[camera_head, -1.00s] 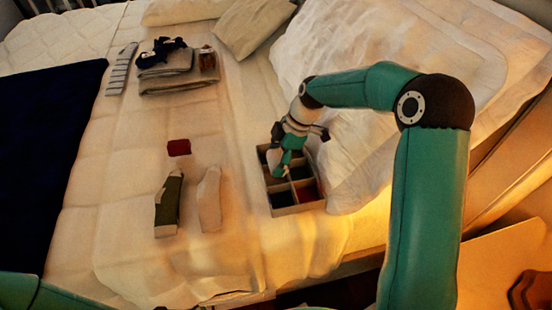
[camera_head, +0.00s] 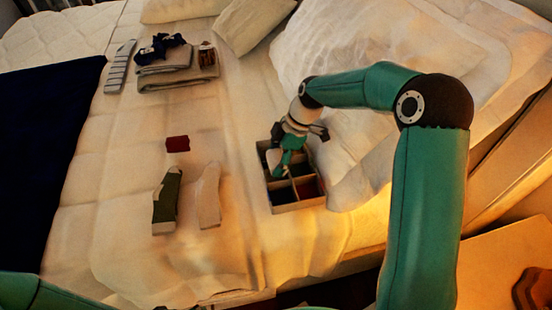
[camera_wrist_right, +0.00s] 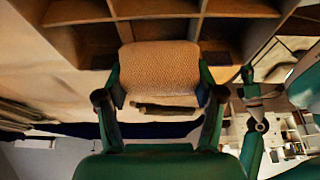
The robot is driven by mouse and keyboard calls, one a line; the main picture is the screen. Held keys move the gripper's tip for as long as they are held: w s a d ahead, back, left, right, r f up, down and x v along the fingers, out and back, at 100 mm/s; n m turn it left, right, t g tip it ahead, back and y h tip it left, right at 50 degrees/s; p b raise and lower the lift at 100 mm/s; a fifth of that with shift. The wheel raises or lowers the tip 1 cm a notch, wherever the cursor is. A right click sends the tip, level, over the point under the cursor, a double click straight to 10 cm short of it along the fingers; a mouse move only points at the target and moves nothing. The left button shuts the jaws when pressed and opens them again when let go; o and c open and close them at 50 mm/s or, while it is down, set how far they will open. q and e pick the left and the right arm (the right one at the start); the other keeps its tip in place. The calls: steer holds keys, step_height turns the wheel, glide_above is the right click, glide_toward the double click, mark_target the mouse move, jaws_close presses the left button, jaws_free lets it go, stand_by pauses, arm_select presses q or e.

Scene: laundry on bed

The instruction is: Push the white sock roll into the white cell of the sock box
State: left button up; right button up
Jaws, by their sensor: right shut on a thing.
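The sock box (camera_head: 298,208) is a tan divided tray on the right part of the bed. My right gripper (camera_head: 281,172) points down over its left column of cells. In the right wrist view the gripper (camera_wrist_right: 160,98) is shut on the white sock roll (camera_wrist_right: 160,66), a cream ribbed bundle held between the two fingers against the box's dividers (camera_wrist_right: 152,8). A pale patch of the roll (camera_head: 273,158) shows beside the gripper in the head view. The gripper hides part of the cells, and I cannot tell how deep the roll sits. My left gripper is out of view.
A dark red roll (camera_head: 178,144), a green sock (camera_head: 166,202) and a pale sock (camera_head: 209,196) lie left of the box. Folded clothes (camera_head: 165,72) lie farther back. A crumpled white pillow or duvet (camera_head: 345,150) borders the box's right side.

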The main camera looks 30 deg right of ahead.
steer(key=shift+f+b, duration=0.95)
steer(key=shift+f, duration=0.15)
steer(key=shift+r, duration=0.15)
steer(key=o, duration=1.1)
steer(key=v, duration=1.2)
